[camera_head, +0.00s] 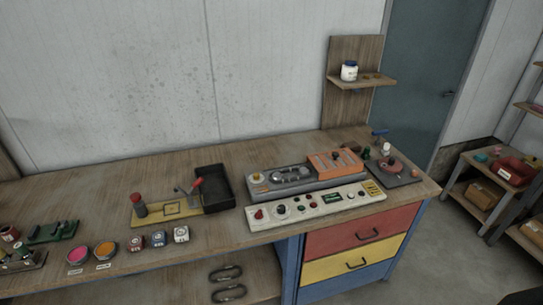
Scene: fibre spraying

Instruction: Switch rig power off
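A pale control panel (318,211) lies along the front of the workbench, towards its right end. It carries a red knob (259,214) at its left, dark knobs, small coloured buttons, a small green display (332,197) and a yellow label (372,189). Which control is the power switch, and its position, are too small to tell. Behind the panel stands a grey rig (285,179) with an orange block (335,163) on its right. Neither of my grippers is in view.
A black tray (230,188) and a yellow-marked fixture (170,209) stand left of the panel. Pots of pink (78,255) and orange (105,250) sit farther left. A shelf (362,81) holding a white jar (349,70) rises behind. Bare bench lies along the back left.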

